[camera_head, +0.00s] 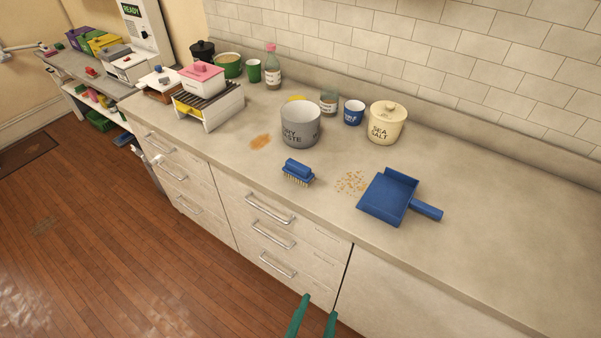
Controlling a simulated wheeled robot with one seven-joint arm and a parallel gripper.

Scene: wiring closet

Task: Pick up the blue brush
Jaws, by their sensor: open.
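The blue brush (298,171) lies on the countertop near its front edge, with pale bristles facing down and its blue back up. My gripper (316,305) shows at the bottom of the view as two green fingers set apart. It is open and empty, in front of the drawers, below and clearly apart from the brush. Nothing covers the brush.
Right of the brush are scattered crumbs (350,182) and a blue dustpan (390,196). Behind it stands a grey waste pot (300,125), with an orange stain (260,142) beside it. A cream sea salt jar (387,124) stands further back. The counter's right end is clear.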

